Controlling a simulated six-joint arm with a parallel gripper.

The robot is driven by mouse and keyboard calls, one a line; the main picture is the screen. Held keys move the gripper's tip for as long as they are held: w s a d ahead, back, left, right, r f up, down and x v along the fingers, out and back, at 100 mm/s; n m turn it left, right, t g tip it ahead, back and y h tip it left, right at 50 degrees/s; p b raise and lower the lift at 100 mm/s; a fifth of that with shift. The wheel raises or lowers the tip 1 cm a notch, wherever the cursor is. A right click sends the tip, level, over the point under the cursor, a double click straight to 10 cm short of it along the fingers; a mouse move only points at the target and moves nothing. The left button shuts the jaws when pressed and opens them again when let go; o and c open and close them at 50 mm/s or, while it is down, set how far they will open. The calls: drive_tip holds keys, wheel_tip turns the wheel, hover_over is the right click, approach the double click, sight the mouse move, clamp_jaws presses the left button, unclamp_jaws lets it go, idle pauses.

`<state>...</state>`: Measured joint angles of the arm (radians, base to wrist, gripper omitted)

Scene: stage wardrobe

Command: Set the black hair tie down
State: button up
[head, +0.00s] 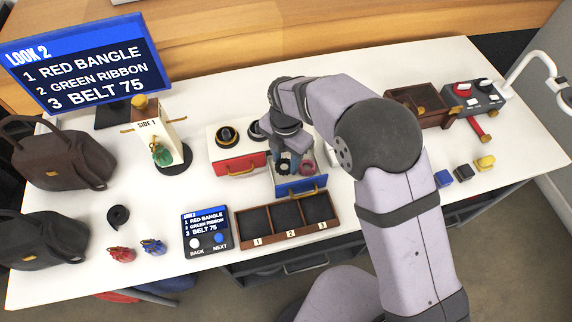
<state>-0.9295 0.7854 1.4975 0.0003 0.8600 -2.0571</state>
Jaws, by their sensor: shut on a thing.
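My gripper (287,157) points down over the open blue drawer (300,186), which is pulled out toward the front by its gold handle. It is shut on a dark ring-shaped thing, seemingly the black hair tie (283,168), showing at the fingertips over the drawer's left part. I cannot tell whether the tie touches the drawer floor. A dark red ring (307,168) lies in the drawer's right part, just right of the gripper. My wrist and forearm hide the top of the blue unit.
A red-drawer unit (237,163), shut, stands left of the blue one. A tray with three numbered compartments (287,232) lies in front. A control panel (206,233), black coil (118,216) and small pouches (121,254) are at left. A brown box (416,105) stands at right.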

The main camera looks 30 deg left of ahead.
drive_tip(key=shift+f+p, duration=0.35)
drive_tip(key=shift+f, duration=1.55)
drive_tip(key=shift+f, duration=0.2)
drive_tip(key=o, duration=1.1)
wheel_tip(320, 180, up, 12)
drive_tip(key=b, duration=0.2)
drive_tip(key=shift+r, duration=0.2)
